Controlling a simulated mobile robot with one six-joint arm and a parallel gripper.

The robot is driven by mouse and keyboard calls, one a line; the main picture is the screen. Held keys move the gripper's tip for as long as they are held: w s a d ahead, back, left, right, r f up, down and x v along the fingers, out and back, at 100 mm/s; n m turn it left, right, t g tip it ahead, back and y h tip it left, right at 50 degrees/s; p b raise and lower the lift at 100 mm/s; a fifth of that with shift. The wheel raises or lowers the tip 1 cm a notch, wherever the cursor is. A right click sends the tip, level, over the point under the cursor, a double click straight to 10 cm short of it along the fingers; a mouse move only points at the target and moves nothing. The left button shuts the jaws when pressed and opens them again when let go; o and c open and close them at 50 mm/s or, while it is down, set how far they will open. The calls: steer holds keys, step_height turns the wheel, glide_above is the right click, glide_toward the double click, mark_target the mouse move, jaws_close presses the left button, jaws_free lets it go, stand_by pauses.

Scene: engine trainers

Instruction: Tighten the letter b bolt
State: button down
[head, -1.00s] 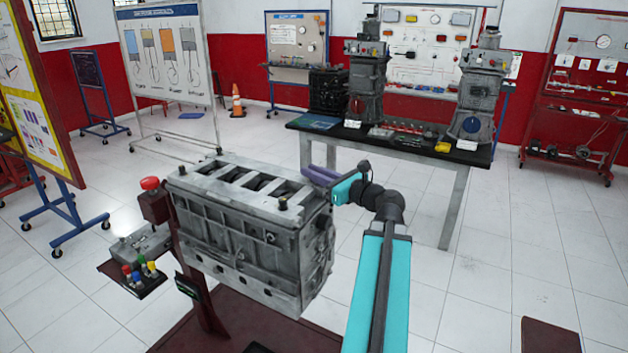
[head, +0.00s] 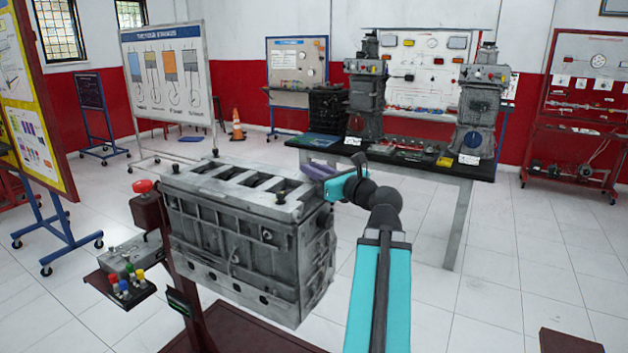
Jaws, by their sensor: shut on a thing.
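The grey engine block (head: 235,250) stands on a dark red stand in the middle. Dark bolts show on its top: one at the near right corner (head: 281,197) and one at the far left corner (head: 215,153). My gripper (head: 309,169), with purple fingers, reaches from the right to the far right corner of the block's top. It is shut there on a bolt that its fingers hide. No letter is readable on the bolts.
A red-knobbed control box (head: 150,212) and a tray with coloured buttons (head: 122,285) are left of the block. A workbench (head: 440,172) with machines stands behind. The tiled floor at right is mostly clear.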

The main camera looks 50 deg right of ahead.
steer(key=shift+f+m+g+h+b, duration=0.15)
steer(key=shift+m+g+h+b, duration=0.25)
steer(key=shift+m+h+b, duration=1.55)
steer(key=shift+r+n+h+b, duration=0.25)
steer(key=shift+n+b, duration=0.3)
steer(key=shift+b, duration=0.6)
steer(key=c, duration=1.7)
jaws_free()
steer(key=shift+f, duration=0.1)
steer(key=shift+s+b, duration=0.15)
steer(key=shift+b, duration=0.25)
steer(key=shift+b+v, duration=0.8)
steer(key=shift+b, duration=0.4)
steer(key=b+v, duration=0.3)
steer(key=b, duration=0.1)
steer(key=shift+s+a, duration=0.1)
steer(key=shift+s, duration=0.05)
steer(key=shift+b+v, duration=3.4)
steer(key=shift+v, duration=0.85)
